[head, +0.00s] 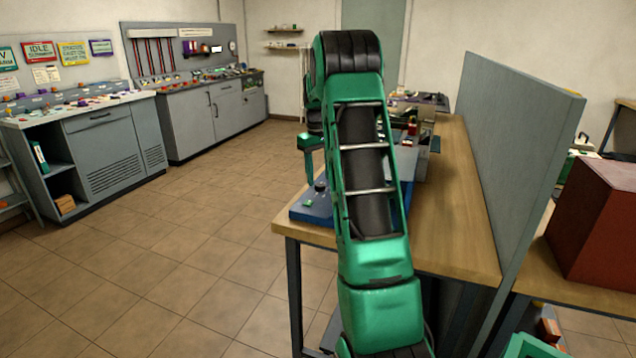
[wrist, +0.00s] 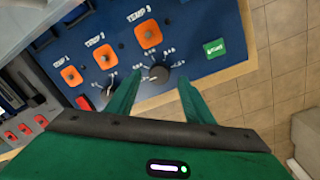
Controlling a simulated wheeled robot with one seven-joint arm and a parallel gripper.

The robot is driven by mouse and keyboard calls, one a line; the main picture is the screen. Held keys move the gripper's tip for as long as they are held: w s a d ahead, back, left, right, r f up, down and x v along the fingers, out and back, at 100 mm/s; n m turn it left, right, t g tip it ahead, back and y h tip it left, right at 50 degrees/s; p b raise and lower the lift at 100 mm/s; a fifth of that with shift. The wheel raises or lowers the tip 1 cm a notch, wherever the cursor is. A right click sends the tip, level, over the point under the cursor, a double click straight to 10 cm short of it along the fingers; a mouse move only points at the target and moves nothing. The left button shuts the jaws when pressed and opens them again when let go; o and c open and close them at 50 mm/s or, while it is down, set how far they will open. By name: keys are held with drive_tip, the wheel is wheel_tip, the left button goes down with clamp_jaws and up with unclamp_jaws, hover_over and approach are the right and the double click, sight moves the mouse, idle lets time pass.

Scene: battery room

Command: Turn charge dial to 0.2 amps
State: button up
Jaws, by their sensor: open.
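The charge dial appears to be the round black knob (wrist: 158,73) on a blue panel (wrist: 185,18) in the wrist view. White scale marks surround it, too small to read surely, and I cannot tell which mark it points to. My gripper (wrist: 158,88) is open, with one green finger on each side of the knob. The fingers look apart from it, though their depth is hard to judge. In the head view, my arm hides most of the panel; its blue left end (head: 312,207) shows on the wooden bench.
Orange square controls (wrist: 148,34) labelled TEMP sit beyond the knob. A green START button (wrist: 214,48) is to its right and a red switch (wrist: 83,102) to its left. In the head view, a grey partition (head: 520,130) borders the bench (head: 460,240); open floor lies left.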

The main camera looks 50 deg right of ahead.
sight(320, 187)
drive_tip(key=shift+d+f, duration=0.1)
drive_tip(key=shift+f, duration=1.2)
drive_tip(key=shift+c, duration=0.3)
drive_tip(key=c, duration=1)
drive_tip(key=shift+d, duration=0.15)
